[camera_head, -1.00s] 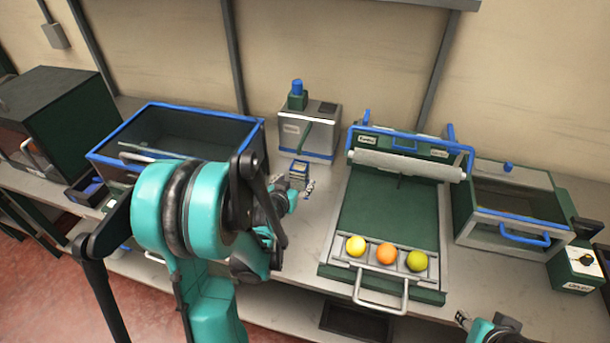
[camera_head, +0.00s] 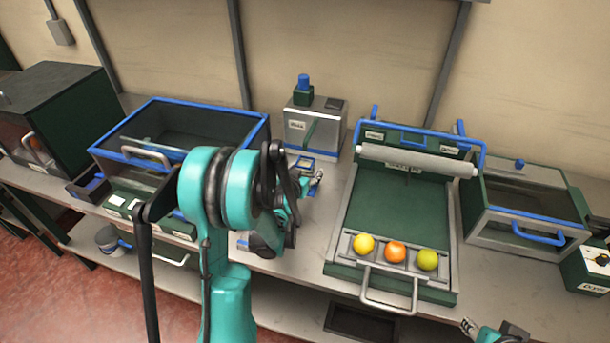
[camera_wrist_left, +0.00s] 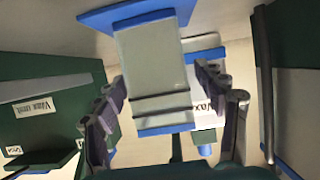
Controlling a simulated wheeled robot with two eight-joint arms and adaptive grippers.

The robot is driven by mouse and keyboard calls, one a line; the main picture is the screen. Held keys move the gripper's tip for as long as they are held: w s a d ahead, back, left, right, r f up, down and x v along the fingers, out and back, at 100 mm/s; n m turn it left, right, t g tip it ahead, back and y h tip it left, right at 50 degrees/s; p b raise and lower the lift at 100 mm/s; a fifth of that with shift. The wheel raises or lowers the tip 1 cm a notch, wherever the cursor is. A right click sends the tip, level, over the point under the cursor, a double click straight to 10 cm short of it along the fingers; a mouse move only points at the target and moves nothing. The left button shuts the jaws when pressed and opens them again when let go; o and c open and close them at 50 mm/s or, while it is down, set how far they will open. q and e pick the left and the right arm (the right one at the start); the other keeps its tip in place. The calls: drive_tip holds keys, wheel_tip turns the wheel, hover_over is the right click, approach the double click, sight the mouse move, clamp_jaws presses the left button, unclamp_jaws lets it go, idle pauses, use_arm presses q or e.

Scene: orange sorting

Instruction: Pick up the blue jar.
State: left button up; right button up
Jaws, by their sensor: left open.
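The blue jar, a squarish pale-grey body with a blue plate at each end, stands between my left gripper's fingers in the left wrist view (camera_wrist_left: 152,70). In the head view only a small blue-rimmed part of the jar (camera_head: 302,165) shows, on the bench in front of a steel box. My left gripper (camera_head: 306,182) is open around it; its two fingers (camera_wrist_left: 165,98) flank the jar with visible gaps. My arm hides part of the jar's surroundings. My right gripper (camera_head: 468,328) shows only partly at the bottom edge, away from the jar.
The steel box (camera_head: 326,128) with a blue knob stands behind the jar. A blue-rimmed glass bin (camera_head: 130,155) is at left. A green tray unit (camera_head: 342,225) with three fruits is close on the right. A lidded box (camera_head: 480,245) stands farther right.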

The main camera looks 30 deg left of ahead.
use_arm(q)
drive_tip(key=shift+r, duration=0.1)
drive_tip(key=c, duration=1.5)
